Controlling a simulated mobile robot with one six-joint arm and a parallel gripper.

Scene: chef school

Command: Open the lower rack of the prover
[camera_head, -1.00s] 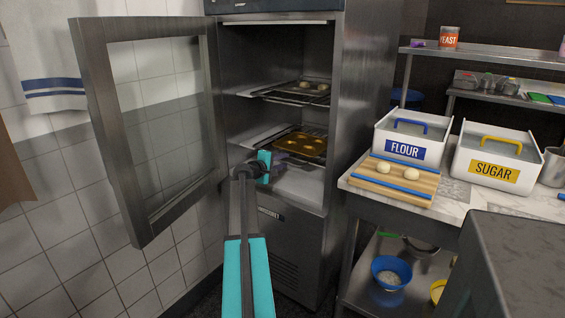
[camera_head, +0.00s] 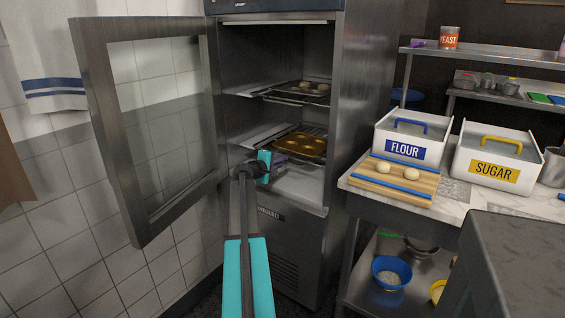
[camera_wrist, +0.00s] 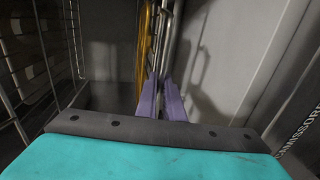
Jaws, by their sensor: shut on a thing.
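The prover (camera_head: 375,130) stands open, its glazed door (camera_head: 125,120) swung out to the left. Inside, the lower wire rack (camera_head: 318,130) carries a golden-brown moulded tray (camera_head: 300,144). My gripper (camera_head: 278,163) is at the front edge of this rack, inside the opening. In the wrist view its purple fingers (camera_wrist: 161,95) are shut on the rack's front bar (camera_wrist: 163,50), with the tray's edge (camera_wrist: 145,40) just beside it. In the head view my wrist hides the rack's front left part.
An upper rack (camera_head: 290,96) holds a few dough balls. To the right, a counter (camera_head: 352,180) carries a wooden board (camera_head: 395,182), a flour bin (camera_head: 410,140) and a sugar bin (camera_head: 496,160). The open door borders the space left of my arm.

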